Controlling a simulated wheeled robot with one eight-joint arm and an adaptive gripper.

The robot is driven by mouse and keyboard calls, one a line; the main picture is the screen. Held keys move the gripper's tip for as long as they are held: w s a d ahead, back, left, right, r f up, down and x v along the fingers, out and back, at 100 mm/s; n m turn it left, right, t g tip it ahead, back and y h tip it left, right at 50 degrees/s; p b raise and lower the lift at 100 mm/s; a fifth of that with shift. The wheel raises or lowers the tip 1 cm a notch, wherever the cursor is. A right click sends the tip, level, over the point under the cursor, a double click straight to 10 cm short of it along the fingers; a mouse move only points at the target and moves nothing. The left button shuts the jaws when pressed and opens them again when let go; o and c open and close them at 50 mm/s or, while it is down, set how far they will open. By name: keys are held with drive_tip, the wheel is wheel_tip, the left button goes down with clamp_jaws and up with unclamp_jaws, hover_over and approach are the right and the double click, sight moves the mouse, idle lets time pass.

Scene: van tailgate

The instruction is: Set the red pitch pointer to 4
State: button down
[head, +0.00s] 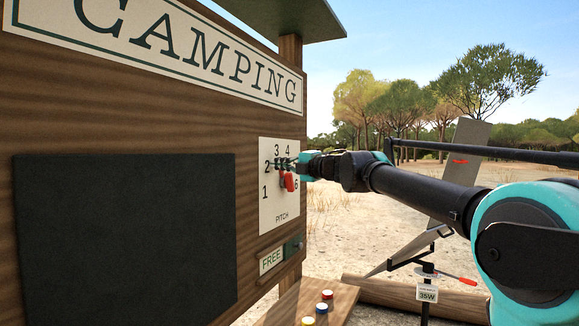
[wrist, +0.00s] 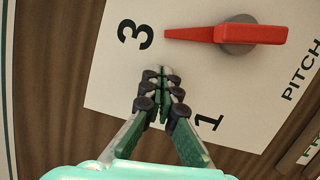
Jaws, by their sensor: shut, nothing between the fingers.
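A dark blank panel (head: 125,235) fills the board at left, under the CAMPING sign (head: 170,42). A FREE plate (head: 271,260) with a dark green slider (head: 293,246) is below the dial. Several coloured caps lie on a wooden ledge. A tilted grey panel (head: 465,160) stands at right.

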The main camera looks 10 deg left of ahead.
drive_tip(key=shift+w+d+r, duration=0.15)
drive_tip(key=shift+w+d, duration=0.25)
drive_tip(key=shift+w, duration=0.45)
drive_tip(key=shift+w+d+r, duration=0.1)
drive_tip(key=shift+w+d, duration=0.25)
drive_tip(key=shift+w, duration=0.45)
drive_tip(key=shift+w+d+r+m, duration=0.15)
drive_tip(key=shift+w+m, duration=0.1)
drive_tip(key=shift+m, duration=0.15)
drive_tip(key=w+m, duration=0.2)
drive_tip(key=m, duration=0.1)
drive_tip(key=w+d+r+m+g+h, duration=0.1)
drive_tip(key=shift+w+d, duration=0.2)
drive_tip(key=shift+w, duration=0.3)
drive_tip(key=shift+f, duration=0.1)
